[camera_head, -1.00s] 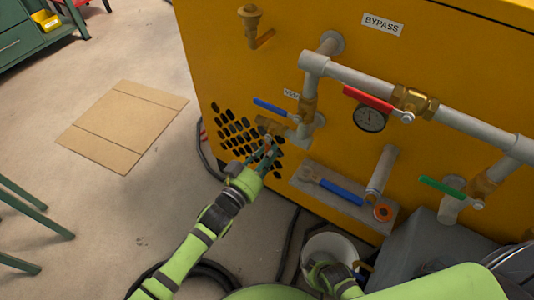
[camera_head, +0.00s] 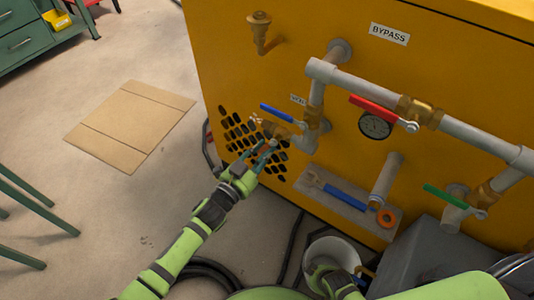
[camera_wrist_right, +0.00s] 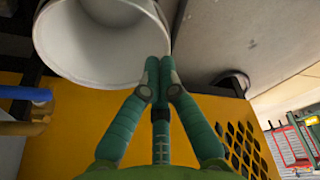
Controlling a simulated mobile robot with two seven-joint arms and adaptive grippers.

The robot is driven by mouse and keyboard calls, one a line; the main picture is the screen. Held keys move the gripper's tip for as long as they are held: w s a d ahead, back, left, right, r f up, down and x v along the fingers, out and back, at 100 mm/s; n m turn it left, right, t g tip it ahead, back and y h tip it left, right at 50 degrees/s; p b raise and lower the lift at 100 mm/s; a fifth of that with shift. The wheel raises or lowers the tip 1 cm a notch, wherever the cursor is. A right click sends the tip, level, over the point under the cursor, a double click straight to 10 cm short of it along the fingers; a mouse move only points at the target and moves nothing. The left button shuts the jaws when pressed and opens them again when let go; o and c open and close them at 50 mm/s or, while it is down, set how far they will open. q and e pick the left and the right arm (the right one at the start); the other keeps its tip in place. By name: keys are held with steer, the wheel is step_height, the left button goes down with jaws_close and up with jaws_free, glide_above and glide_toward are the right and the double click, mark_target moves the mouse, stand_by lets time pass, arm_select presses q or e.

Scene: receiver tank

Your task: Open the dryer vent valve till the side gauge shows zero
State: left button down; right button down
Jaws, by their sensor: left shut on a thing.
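The vent valve's blue lever (camera_head: 283,114) slants across its pipe beside a partly hidden white label (camera_head: 298,99). A brass fitting (camera_head: 276,129) sits just below the lever. My left gripper (camera_head: 270,147) is below this fitting, its fingers close together and shut on a small part, seemingly the fitting's lower end; the fingers hide the contact.
The white bucket (camera_head: 346,248) stands on the floor by the yellow cabinet (camera_head: 225,60). A red lever (camera_head: 378,107) and green lever (camera_head: 446,194) are at right. Cardboard (camera_head: 128,125) lies left.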

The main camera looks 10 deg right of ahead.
arm_select(q)
steer(key=shift+w+a+r+m+p, duration=0.15)
steer(key=shift+w+a+r+m, duration=0.2)
steer(key=shift+m, duration=0.75)
steer(key=shift+w+a+r+m+p, duration=0.15)
steer(key=shift+r+m, duration=0.25)
steer(key=shift+m, duration=0.7)
steer(key=shift+w+a+r+m+p, duration=0.15)
steer(key=shift+w+a+r+m, duration=0.2)
steer(key=shift+m, duration=0.75)
steer(key=shift+d, duration=0.1)
steer(key=shift+s, duration=0.1)
steer(key=c, duration=1)
jaws_free()
steer(key=v, duration=1.2)
steer(key=shift+r, duration=0.1)
